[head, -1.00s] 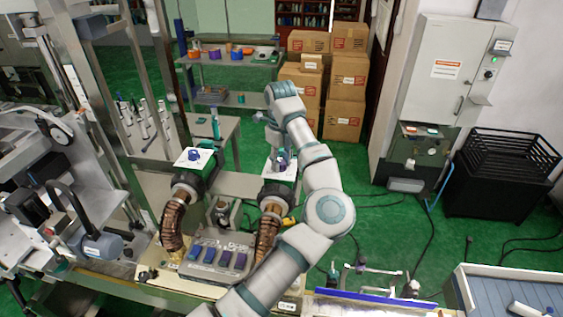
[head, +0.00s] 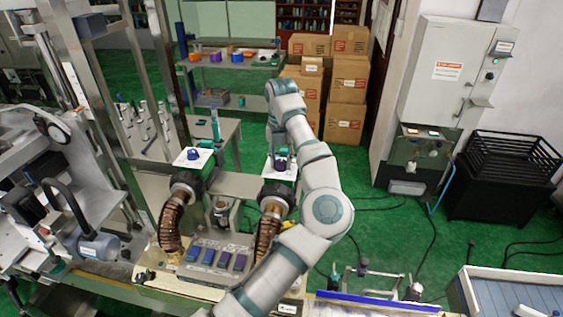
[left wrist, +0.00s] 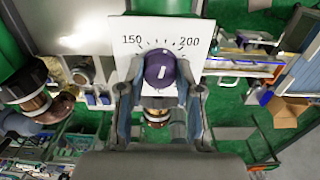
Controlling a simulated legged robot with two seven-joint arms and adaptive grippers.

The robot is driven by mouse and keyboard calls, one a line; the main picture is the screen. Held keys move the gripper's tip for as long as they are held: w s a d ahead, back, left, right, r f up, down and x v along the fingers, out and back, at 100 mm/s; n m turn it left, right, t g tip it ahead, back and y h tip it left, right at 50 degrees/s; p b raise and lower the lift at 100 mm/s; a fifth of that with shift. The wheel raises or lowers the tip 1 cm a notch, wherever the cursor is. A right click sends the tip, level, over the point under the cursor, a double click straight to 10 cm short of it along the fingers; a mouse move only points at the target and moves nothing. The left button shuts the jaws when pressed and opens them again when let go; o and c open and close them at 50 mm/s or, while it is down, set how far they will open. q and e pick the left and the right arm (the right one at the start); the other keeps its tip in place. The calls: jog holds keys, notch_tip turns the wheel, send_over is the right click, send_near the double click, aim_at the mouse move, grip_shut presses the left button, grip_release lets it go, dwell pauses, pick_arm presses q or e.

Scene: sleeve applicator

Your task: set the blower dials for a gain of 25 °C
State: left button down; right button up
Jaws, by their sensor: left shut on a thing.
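In the head view, two blowers stand side by side, each with a white dial plate on top. The left blower carries a blue dial (head: 193,154). The right blower carries a purple dial (head: 281,163), partly covered by my left gripper (head: 279,152). In the left wrist view, the purple dial (left wrist: 160,70) sits on a white scale plate (left wrist: 128,28) with tick marks and the numbers 150 and 200. A short white mark shows on the dial; its exact reading is unclear. My left gripper (left wrist: 160,90) is shut on the purple dial, a finger on each side. My right gripper is out of view.
Brown ribbed hoses (head: 169,222) hang below the blowers. A grey box with several blue and purple switches (head: 207,256) stands in front of them. A metal frame (head: 88,95) rises at the left, and cardboard boxes (head: 346,92) are stacked behind.

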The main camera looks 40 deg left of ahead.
pick_arm(q)
jog(key=m+b, duration=0.1)
jog(key=m, duration=0.3)
jog(key=shift+r+m, duration=0.1)
jog(key=shift+m, duration=0.2)
jog(key=m+b, duration=0.1)
jog(key=m, duration=0.2)
jog(key=shift+w+m, duration=0.1)
jog(key=shift+m, duration=0.3)
jog(key=m+b, duration=0.1)
jog(key=m, duration=0.3)
jog(key=m+b, duration=0.1)
jog(key=m, duration=0.3)
jog(key=shift+b, duration=0.3)
jog(key=shift+m, duration=0.8)
jog(key=shift+m+b, duration=0.6)
jog(key=shift+m, duration=0.7)
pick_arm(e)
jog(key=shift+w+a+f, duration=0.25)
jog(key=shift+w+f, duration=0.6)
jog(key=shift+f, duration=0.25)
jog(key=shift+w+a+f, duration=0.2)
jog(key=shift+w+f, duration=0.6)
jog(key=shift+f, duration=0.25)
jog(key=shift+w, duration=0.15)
pick_arm(q)
jog(key=c, duration=1)
grip_release()
jog(key=shift+o, duration=1.2)
jog(key=shift+w+a, duration=0.1)
